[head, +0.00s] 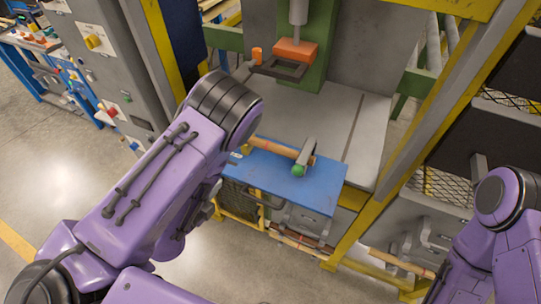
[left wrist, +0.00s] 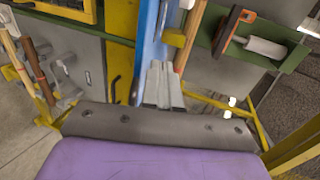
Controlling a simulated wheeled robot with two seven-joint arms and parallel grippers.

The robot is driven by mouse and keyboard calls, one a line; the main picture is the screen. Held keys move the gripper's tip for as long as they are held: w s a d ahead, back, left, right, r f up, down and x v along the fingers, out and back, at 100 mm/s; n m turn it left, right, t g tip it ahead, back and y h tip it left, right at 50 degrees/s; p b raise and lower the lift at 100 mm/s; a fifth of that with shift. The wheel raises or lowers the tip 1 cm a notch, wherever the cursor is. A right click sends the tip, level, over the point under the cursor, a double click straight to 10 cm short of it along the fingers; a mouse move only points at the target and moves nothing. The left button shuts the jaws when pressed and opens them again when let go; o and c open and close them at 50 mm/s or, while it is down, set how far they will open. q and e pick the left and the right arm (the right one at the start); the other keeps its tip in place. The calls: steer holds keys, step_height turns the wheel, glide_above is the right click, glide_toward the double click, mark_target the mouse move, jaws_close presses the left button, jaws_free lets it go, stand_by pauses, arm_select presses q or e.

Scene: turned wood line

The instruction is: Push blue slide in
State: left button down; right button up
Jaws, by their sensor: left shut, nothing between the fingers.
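The blue slide (head: 318,190) is a flat blue plate sticking out at the front of the grey machine bed. A turned wooden piece (head: 272,147) lies across it, beside a grey holder with a green end (head: 299,170). My left gripper (head: 213,207) is mostly hidden behind my purple left arm, left of the slide. In the left wrist view my left gripper (left wrist: 159,72) is shut and empty, pointing at the blue slide (left wrist: 150,38), seen as a narrow strip. I cannot tell whether they touch. My right gripper is out of view.
An orange press head (head: 295,50) hangs above the bed from a green post. Yellow frame posts (head: 425,145) stand at the right. A grey control cabinet (head: 98,45) stands at the left. The floor at lower left is clear.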

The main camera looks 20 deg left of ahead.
mark_target(230, 174)
arm_select(q)
steer(key=b+x, duration=0.2)
steer(key=b, duration=0.1)
steer(key=b+x, duration=0.3)
steer(key=b, duration=0.1)
steer(key=d+b+x, duration=0.1)
steer(key=b+x, duration=0.1)
steer(key=b, duration=0.1)
steer(key=shift+w+f+b, duration=0.2)
steer(key=shift+f+b, duration=0.1)
steer(key=shift+f, duration=0.15)
steer(key=w+p, duration=0.2)
steer(key=w, duration=0.3)
steer(key=shift+w+d+r+p, duration=0.1)
steer(key=shift+d+r+p, duration=0.1)
steer(key=shift+r+p, duration=0.2)
steer(key=shift+w+f, duration=0.15)
steer(key=shift+w, duration=0.2)
steer(key=shift+d, duration=0.1)
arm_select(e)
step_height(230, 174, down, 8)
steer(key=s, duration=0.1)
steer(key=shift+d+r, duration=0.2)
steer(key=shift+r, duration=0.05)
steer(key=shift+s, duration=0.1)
